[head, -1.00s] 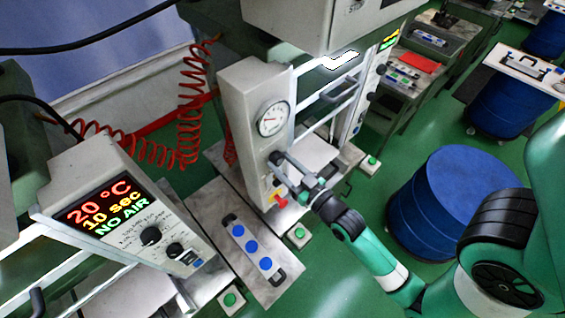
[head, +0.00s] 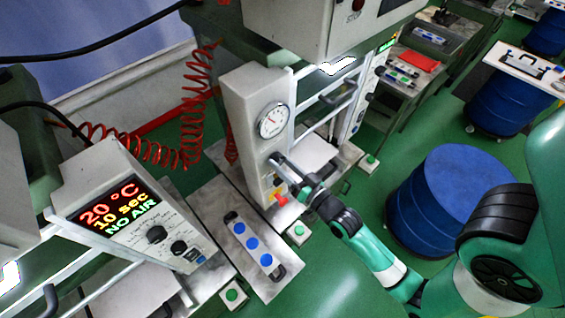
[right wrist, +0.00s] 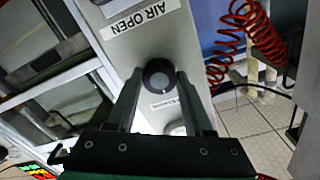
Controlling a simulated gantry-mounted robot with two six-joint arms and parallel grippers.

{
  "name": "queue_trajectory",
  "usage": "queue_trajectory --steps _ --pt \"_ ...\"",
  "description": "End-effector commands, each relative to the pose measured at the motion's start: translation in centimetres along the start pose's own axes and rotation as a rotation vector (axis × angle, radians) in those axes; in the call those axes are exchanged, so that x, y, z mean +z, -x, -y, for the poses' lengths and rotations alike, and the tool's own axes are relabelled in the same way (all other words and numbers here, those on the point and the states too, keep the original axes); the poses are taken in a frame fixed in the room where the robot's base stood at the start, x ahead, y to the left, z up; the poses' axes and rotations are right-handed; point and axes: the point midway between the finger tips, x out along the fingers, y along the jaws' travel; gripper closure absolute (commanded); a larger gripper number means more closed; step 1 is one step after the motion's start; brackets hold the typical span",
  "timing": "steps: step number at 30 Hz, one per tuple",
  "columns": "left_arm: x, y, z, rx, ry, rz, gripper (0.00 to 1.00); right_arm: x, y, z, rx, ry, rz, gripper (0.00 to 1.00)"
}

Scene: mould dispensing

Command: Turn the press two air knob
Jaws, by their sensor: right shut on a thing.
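The press two air knob (right wrist: 158,76) is a round dark knob with a white mark, on a pale panel beside an "AIR OPEN" label (right wrist: 140,18) in the right wrist view. My right gripper (right wrist: 160,85) has one finger on each side of the knob and is shut on it. In the head view the right gripper (head: 279,162) reaches the front of the pale press column (head: 247,135), below its round gauge (head: 273,120). There the gripper largely hides the knob. My left gripper is not in view.
A control box (head: 125,215) at left reads 20 °C, 10 sec, NO AIR. A plate with blue discs (head: 262,272) lies below the column.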

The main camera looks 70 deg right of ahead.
Motion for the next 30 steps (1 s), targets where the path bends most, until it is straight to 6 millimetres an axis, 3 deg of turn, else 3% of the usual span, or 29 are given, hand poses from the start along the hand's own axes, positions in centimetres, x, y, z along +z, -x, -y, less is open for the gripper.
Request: queue_trajectory --steps 9,10,15,25,30 --pt "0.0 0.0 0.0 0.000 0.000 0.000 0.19 -0.1 0.0 0.0 -0.001 -0.001 -0.003 1.00" --pt "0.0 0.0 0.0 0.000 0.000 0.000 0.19 -0.1 0.0 0.0 -0.001 -0.001 -0.003 0.45" --pt "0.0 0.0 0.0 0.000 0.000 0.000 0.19 -0.1 0.0 0.0 -0.001 -0.001 -0.002 0.19" --pt "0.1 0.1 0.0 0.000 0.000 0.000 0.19 0.0 0.4 0.0 0.000 0.000 -0.001 0.19" --pt "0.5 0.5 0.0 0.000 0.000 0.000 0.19 0.2 3.2 -0.1 0.001 -0.001 0.001 0.19"
